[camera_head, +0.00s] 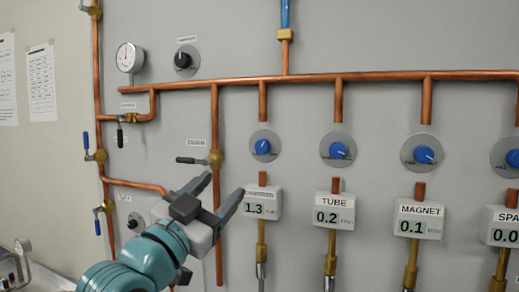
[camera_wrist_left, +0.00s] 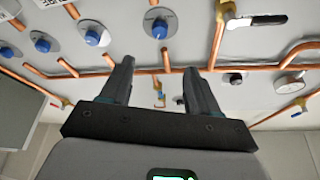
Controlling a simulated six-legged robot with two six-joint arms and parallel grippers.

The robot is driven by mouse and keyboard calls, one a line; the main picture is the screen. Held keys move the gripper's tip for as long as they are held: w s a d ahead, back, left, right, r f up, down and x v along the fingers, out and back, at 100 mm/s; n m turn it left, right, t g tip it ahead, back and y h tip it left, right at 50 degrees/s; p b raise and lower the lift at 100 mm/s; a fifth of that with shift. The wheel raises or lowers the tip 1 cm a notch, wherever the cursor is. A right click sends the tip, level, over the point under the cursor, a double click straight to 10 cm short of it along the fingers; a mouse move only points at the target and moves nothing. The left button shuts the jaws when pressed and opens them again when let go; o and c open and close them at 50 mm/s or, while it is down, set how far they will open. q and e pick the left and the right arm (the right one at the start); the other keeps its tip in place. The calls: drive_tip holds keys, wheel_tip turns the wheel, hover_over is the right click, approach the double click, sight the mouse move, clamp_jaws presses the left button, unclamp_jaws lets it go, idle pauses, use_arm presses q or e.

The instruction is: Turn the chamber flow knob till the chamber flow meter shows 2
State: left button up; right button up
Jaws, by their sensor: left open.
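The chamber flow knob (camera_head: 262,146) is a blue knob on a round grey plate on the wall. It is also straight ahead of the fingers in the left wrist view (camera_wrist_left: 160,28). The chamber flow meter (camera_head: 266,203) below it is a white box reading 1.3. Its label is small and partly covered by my finger. My left gripper (camera_head: 223,187) is open and empty, below and left of the knob, with one finger overlapping the meter's left edge in the picture. In the left wrist view its two fingers (camera_wrist_left: 158,68) are apart, short of the knob. My right gripper is not in view.
More blue knobs, such as the tube knob (camera_head: 338,151) and magnet knob (camera_head: 424,155), stand to the right above their meters. A black-handled valve (camera_head: 193,160) and vertical copper pipe are left of the chamber knob. A copper pipe (camera_head: 263,102) runs down to the knob plate.

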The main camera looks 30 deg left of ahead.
sight(261, 149)
use_arm(q)
drive_tip(key=p+x, duration=0.7)
drive_tip(key=x, duration=0.8)
drive_tip(key=shift+w+d, duration=0.1)
drive_tip(key=shift+d, duration=0.05)
drive_tip(key=shift+s, duration=0.25)
drive_tip(key=shift+w, duration=0.15)
drive_tip(key=c, duration=1)
